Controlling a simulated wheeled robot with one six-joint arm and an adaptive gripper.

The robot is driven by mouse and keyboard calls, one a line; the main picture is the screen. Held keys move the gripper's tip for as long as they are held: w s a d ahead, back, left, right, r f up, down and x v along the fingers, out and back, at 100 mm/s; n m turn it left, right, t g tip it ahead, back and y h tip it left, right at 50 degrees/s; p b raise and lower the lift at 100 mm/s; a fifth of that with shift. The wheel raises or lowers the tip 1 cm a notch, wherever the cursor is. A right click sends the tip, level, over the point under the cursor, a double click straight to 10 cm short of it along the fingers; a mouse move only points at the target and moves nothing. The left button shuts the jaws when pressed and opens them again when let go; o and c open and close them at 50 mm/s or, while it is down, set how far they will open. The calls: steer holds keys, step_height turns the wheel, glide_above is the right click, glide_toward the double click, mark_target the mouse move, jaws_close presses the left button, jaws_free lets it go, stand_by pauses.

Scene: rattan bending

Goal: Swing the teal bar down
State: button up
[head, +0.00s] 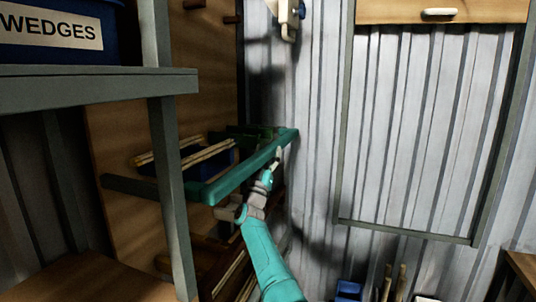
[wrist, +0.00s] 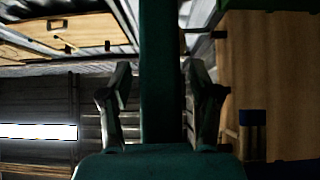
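The teal bar (head: 240,172) sticks out from the wooden rack at the left in the head view, roughly level, and meets a short end piece at its far end. My gripper (head: 275,158) is at the bar's right side, near its far end, with my arm reaching up from below. In the wrist view the bar (wrist: 160,60) runs upright through the middle, between the two fingers of my gripper (wrist: 160,85). A narrow gap shows between each finger and the bar, so the fingers stand apart around it. The far fingertip contact is hidden in the head view.
A grey shelf post (head: 172,190) and shelf edge (head: 90,90) stand close on the left, with a blue WEDGES bin (head: 60,35) above. Pale sticks (head: 205,154) lie on the rack behind the bar. Corrugated wall (head: 320,90) is close to the right.

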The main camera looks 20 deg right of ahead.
steer(key=v, duration=1.2)
steer(key=shift+f, duration=0.1)
